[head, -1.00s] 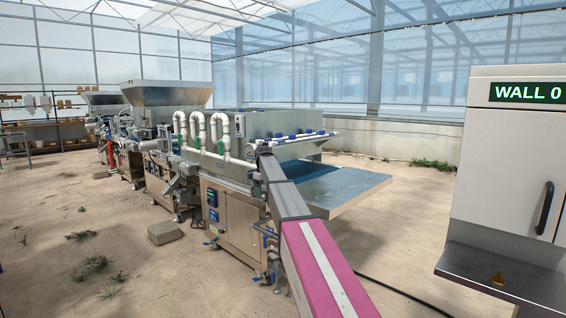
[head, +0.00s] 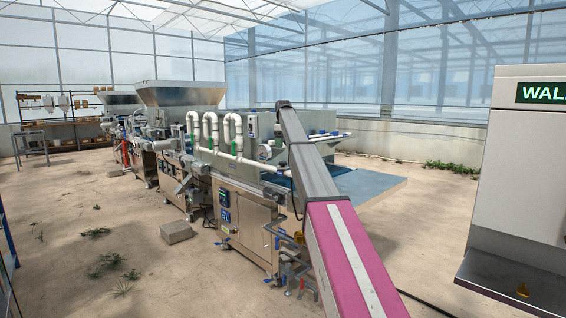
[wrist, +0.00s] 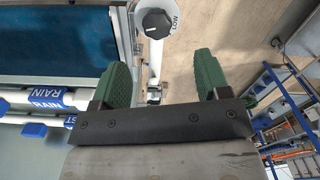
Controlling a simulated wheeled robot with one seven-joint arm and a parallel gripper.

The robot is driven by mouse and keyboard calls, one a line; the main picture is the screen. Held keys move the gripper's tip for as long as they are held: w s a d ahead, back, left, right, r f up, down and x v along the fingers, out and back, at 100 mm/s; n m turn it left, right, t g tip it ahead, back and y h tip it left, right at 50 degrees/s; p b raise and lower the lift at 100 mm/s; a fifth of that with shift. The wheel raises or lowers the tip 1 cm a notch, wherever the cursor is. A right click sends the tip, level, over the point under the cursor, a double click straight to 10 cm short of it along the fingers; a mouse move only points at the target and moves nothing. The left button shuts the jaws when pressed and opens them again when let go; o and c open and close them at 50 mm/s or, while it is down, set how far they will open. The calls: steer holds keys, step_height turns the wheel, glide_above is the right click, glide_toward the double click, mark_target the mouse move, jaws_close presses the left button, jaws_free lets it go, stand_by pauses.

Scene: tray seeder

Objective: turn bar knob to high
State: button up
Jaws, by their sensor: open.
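The bar knob (wrist: 156,22) is a round black knob on a pale round plate at the top middle of the wrist view. The word LOW is printed on the plate to its right; the HIGH mark is not visible. In the head view my arm reaches over the machine, and neither the knob nor the fingers can be made out.
White pipes with blue fittings marked RAIN (wrist: 47,104) run at the left of the wrist view, beside a dark blue panel (wrist: 60,45). In the head view the seeder's steel cabinet (head: 255,225) stands left of my arm. A grey block (head: 177,232) lies on the floor.

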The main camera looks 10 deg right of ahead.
mark_target(283, 164)
steer(key=f, duration=0.9)
steer(key=shift+w+f, duration=0.35)
steer(key=shift+f, duration=0.05)
steer(key=shift+c, duration=0.3)
steer(key=c, duration=0.9)
